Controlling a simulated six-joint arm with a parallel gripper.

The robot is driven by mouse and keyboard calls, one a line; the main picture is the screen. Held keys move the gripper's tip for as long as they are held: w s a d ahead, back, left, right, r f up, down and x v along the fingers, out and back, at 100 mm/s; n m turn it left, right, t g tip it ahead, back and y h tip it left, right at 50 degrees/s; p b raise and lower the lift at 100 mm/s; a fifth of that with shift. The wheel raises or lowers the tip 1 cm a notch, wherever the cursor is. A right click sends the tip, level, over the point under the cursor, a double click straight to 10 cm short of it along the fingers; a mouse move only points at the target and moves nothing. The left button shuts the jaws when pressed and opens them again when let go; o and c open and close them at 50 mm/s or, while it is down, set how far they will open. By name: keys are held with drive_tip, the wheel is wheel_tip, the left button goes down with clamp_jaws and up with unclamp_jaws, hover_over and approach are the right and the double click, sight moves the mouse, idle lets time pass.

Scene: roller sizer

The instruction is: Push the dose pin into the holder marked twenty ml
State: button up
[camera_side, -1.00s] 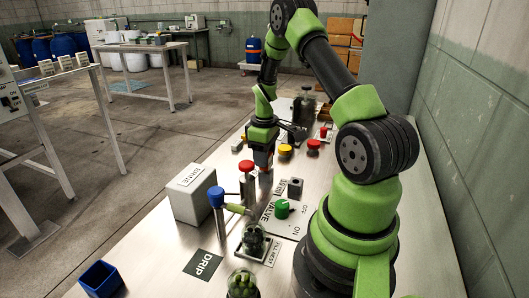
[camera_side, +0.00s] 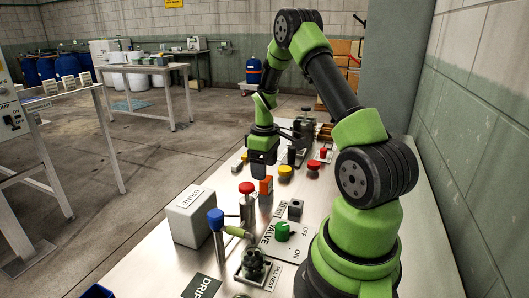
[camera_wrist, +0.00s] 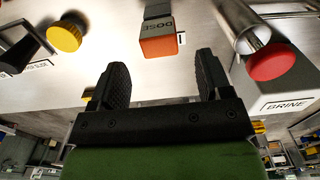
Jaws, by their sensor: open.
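An orange block marked DOSE, which looks like the dose pin (camera_side: 265,186), stands upright on the bench with a grey part at its lower end. In the wrist view the orange block (camera_wrist: 158,47) lies ahead of my fingers, apart from them. My gripper (camera_side: 261,172) is above and slightly behind it; in the wrist view my gripper (camera_wrist: 163,80) is open, with nothing between its fingers. A dark grey square holder (camera_side: 295,208) stands beside a small white label (camera_side: 281,211). I cannot read the label's number clearly.
A red knob on a post (camera_side: 246,188) and the white BRINE box (camera_side: 190,216) stand left of the block. A blue-capped post (camera_side: 216,220), green valve knob (camera_side: 283,231) and yellow knob (camera_side: 284,171) stand nearby. Bare bench (camera_side: 150,262) lies at the front left.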

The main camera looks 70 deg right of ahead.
wheel_tip(320, 180, up, 6)
drive_tip(key=shift+f, duration=0.1)
idle(0.4)
drive_tip(key=a+r+m+t, duration=0.2)
drive_tip(key=a+r+t, duration=0.1)
drive_tip(key=a+r, duration=0.95)
drive_tip(key=s+a+r+m+t+y, duration=0.2)
drive_tip(key=s+a+r+t, duration=0.2)
drive_tip(key=s+a, duration=0.5)
drive_tip(key=a, duration=0.4)
drive_tip(key=shift+s+a, duration=0.35)
drive_tip(key=shift+a, duration=0.05)
